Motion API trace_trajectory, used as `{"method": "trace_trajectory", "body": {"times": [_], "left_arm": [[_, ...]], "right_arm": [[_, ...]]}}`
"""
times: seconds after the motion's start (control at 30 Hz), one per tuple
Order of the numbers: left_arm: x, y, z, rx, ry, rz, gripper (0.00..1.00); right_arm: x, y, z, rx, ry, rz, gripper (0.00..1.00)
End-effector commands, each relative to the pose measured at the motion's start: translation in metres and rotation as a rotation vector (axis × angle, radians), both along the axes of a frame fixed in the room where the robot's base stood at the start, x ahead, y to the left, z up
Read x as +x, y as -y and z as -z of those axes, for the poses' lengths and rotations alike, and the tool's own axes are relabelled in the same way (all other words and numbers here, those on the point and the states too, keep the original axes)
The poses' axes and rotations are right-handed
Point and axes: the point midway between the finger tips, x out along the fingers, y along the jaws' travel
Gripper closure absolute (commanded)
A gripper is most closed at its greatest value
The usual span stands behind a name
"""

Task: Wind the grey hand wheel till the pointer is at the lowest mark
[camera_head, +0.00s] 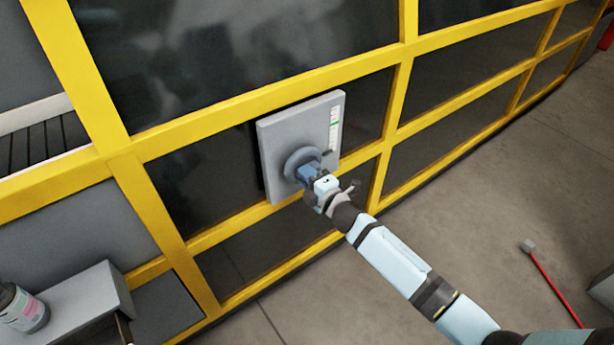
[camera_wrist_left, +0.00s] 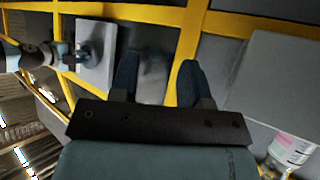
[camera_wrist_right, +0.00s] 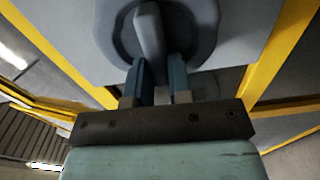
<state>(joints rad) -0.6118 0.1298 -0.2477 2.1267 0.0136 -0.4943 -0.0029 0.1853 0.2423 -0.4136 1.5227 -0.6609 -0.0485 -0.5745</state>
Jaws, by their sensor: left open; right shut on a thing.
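The grey hand wheel (camera_head: 302,159) is on the front of a grey panel box (camera_head: 273,140) fixed to the yellow frame. A scale strip (camera_head: 335,124) with green and white marks runs along the box's right edge; the pointer is too small to make out. My right gripper (camera_head: 307,175) is at the wheel. In the right wrist view its fingers (camera_wrist_right: 160,82) are shut on the wheel's handle (camera_wrist_right: 150,35), with the wheel's round rim (camera_wrist_right: 205,25) behind. My left gripper (camera_wrist_left: 157,80) is open and empty, away from the wheel, as the left wrist view shows.
Yellow frame bars (camera_head: 270,100) with dark panels surround the box. A grey shelf (camera_head: 85,300) with a labelled bottle (camera_head: 20,308) stands at the lower left. A red rod (camera_head: 556,290) with a grey end is at the right over bare floor (camera_head: 500,200).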

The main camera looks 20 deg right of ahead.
Motion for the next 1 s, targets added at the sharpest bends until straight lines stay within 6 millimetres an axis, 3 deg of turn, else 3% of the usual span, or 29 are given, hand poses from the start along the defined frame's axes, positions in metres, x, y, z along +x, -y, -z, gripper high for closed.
{"method": "trace_trajectory", "body": {"times": [0.27, 0.3, 0.4, 0.77, 1.0], "left_arm": [[-0.001, 0.0, 0.002, 0.001, -0.004, 0.001, 0.57], [-0.001, 0.0, 0.002, 0.001, -0.004, 0.001, 0.57], [-0.001, 0.0, 0.002, 0.001, -0.004, 0.001, 0.57], [-0.001, 0.0, 0.001, 0.0, -0.003, 0.001, 0.57], [-0.001, 0.0, -0.002, -0.001, -0.004, 0.0, 0.57]], "right_arm": [[0.0, 0.0, -0.001, 0.0, 0.001, 0.0, 1.0], [0.0, 0.0, -0.001, 0.0, 0.001, 0.0, 0.79], [0.0, 0.0, -0.001, 0.001, 0.001, 0.0, 0.56], [-0.005, 0.002, 0.0, 0.001, -0.001, 0.0, 0.55], [-0.045, 0.016, 0.001, 0.0, -0.002, 0.0, 0.55]]}}
